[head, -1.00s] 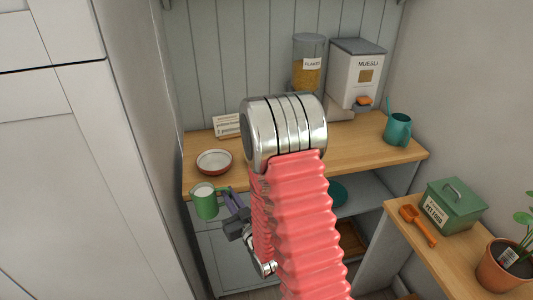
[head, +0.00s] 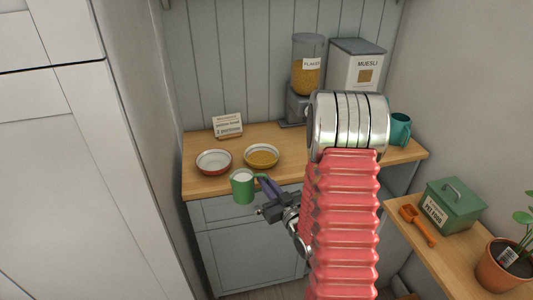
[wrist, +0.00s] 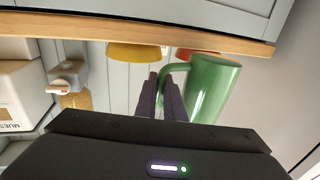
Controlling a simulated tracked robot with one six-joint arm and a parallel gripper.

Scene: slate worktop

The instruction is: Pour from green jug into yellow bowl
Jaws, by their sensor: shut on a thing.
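The green jug (head: 243,190) is upright, with pale white contents near its top. My gripper (head: 264,185) is shut on the jug's handle, from the jug's right in the head view. The jug is in front of the worktop's front edge, apart from the bowls. The yellow bowl (head: 262,167) stands on the worktop behind the jug and slightly right, with a tan-yellow inside. In the wrist view, the jug (wrist: 214,88) is right of my gripper's fingers (wrist: 162,88), and the yellow bowl (wrist: 133,52) shows beyond them, left of the jug.
A red bowl (head: 213,170) stands left of the yellow bowl on the wooden worktop (head: 196,186). A printed card (head: 228,125) stands behind. A flakes dispenser (head: 307,75), a muesli box (head: 357,65) and a teal cup (head: 400,128) stand farther right, partly behind my arm.

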